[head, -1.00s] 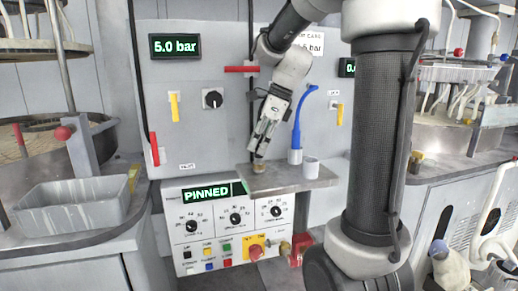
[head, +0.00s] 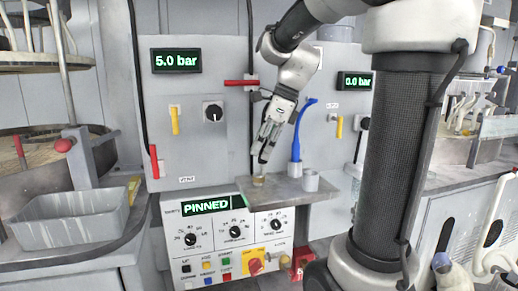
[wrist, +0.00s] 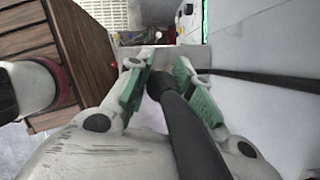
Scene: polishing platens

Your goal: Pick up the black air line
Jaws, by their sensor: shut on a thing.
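The black air line (wrist: 172,100) runs between the two green-padded fingers of my gripper (wrist: 162,76) in the wrist view. Its dark end shows between the pads, and the line runs back to the bottom of the picture. My gripper (head: 264,154) is shut on it. In the head view my gripper points down over the grey shelf, in front of the panel. The held line is too small to make out clearly there. A small brass-coloured piece (head: 259,180) shows on the shelf just below the fingertips; I cannot tell whether it belongs to the line.
A red lever (head: 242,83) sticks out near my wrist. A grey tub (head: 70,212) stands at the left. Below is a knob panel reading PINNED (head: 207,207).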

